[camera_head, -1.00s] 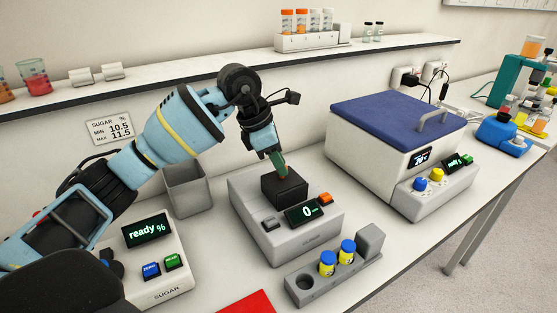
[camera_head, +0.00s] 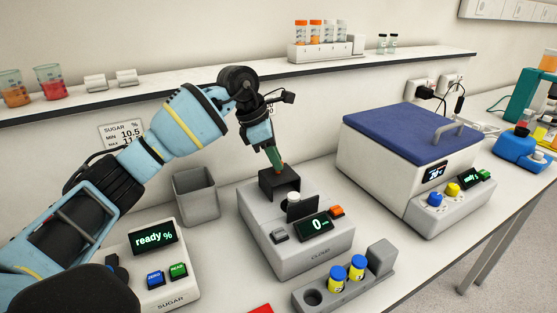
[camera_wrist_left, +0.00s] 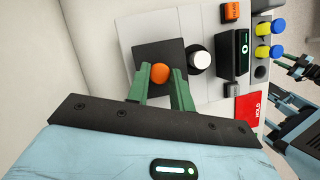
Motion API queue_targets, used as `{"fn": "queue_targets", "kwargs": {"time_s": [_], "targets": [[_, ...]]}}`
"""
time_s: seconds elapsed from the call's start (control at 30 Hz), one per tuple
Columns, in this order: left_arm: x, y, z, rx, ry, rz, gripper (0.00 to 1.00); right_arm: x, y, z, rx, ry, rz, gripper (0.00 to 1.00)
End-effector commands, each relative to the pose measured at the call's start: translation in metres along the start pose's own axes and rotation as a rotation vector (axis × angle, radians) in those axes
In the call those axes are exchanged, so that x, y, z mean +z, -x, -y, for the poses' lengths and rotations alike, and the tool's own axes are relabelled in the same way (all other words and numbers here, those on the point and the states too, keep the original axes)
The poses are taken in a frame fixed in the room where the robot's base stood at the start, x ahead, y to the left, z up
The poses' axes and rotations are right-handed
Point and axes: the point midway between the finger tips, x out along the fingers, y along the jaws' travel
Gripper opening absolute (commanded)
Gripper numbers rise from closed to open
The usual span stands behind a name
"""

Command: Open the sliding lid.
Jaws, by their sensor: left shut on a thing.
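The black sliding lid (camera_head: 268,181) is on top of the grey meter (camera_head: 285,250) marked CLOUD. It stands back from the front, and a white-capped vial (camera_head: 294,198) shows in the opening. A dark upright piece (camera_head: 302,211) is in front of the vial. My left gripper (camera_head: 278,160) is shut on the lid's orange knob (camera_wrist_left: 160,72) from above. In the left wrist view the lid (camera_wrist_left: 156,52) is beside the white cap (camera_wrist_left: 200,60). Part of my right arm and its gripper (camera_wrist_left: 303,68) shows at that view's right edge; its jaws are unclear.
A vial rack (camera_head: 335,285) with two blue-capped vials stands in front. A grey bin (camera_head: 195,198) and the sugar meter (camera_head: 155,265) are to the left. A blue-lidded box (camera_head: 405,160) is to the right. A shelf (camera_head: 210,85) runs behind.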

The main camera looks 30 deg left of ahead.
Motion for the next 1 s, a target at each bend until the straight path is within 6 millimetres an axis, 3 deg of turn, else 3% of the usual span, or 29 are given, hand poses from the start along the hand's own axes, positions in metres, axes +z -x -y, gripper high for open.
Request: {"fn": "queue_targets", "kwargs": {"time_s": [0.13, 0.17, 0.3, 0.67, 1.0], "targets": [[0.0, 0.0, 0.0, 0.0, 0.0, 0.0, 0.0, -0.001, 0.0, -0.001, 0.0, 0.002, -0.002, 0.36], [0.0, 0.0, 0.0, 0.0, 0.0, 0.0, 0.25, -0.001, 0.0, -0.001, 0.0, 0.002, -0.003, 0.36], [0.0, 0.0, 0.001, 0.0, 0.0, 0.0, 0.43, -0.002, -0.001, -0.001, 0.0, 0.002, -0.003, 0.36], [0.001, 0.004, 0.0, 0.001, 0.0, 0.001, 0.44, 0.001, -0.001, 0.0, 0.0, 0.002, 0.002, 0.36], [0.0, 0.054, 0.0, 0.003, 0.001, 0.002, 0.44, 0.004, -0.002, 0.0, -0.001, 0.001, 0.008, 0.36]]}}
